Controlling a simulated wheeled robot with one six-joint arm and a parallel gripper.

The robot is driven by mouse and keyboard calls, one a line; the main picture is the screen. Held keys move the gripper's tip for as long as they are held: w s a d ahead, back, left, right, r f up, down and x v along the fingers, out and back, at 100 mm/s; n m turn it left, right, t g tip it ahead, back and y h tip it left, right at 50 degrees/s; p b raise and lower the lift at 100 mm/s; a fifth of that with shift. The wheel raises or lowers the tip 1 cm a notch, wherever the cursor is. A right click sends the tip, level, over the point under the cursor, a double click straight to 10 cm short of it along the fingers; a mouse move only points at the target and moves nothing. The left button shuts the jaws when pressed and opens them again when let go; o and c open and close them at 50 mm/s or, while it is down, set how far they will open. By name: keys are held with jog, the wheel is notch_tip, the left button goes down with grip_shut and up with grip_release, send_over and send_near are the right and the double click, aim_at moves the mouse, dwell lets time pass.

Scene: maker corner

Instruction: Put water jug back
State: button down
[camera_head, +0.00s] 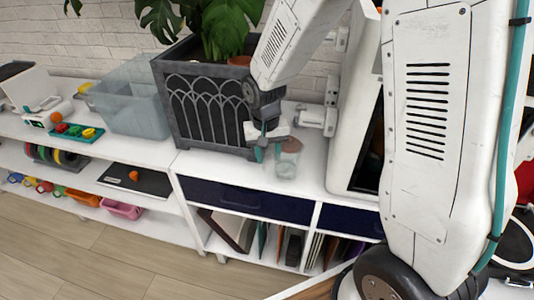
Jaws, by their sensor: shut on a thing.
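The water jug (286,164) is a small clear vessel with a brownish top part. It is upright over the white shelf top, just right of the dark planter. My gripper (267,152) comes down from above with its teal fingertips at the jug's left side, shut on it. The fingers and the see-through wall make the exact grip hard to see. I cannot tell whether the jug's base touches the shelf top.
The planter (204,118) with a leafy plant stands close left of my gripper. A translucent bin (135,112) is farther left. A white upright casing (352,135) stands to the right. Bare shelf top (225,168) lies in front. A dark drawer (245,198) is below.

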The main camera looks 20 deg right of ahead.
jog(key=shift+f, duration=0.2)
jog(key=shift+f, duration=0.1)
jog(key=c, duration=0.9)
grip_release()
notch_tip(320, 180, up, 12)
jog(key=s+d+r+n, duration=0.1)
jog(key=s+r, duration=0.2)
jog(key=s, duration=0.5)
jog(key=s+d+r, duration=0.1)
jog(key=s+r, duration=0.2)
jog(key=s, duration=0.5)
jog(key=s+d+r+n+t, duration=0.1)
jog(key=s+d+r, duration=0.1)
jog(key=s, duration=0.7)
jog(key=shift+r+n+y, duration=0.3)
jog(key=shift+r, duration=0.25)
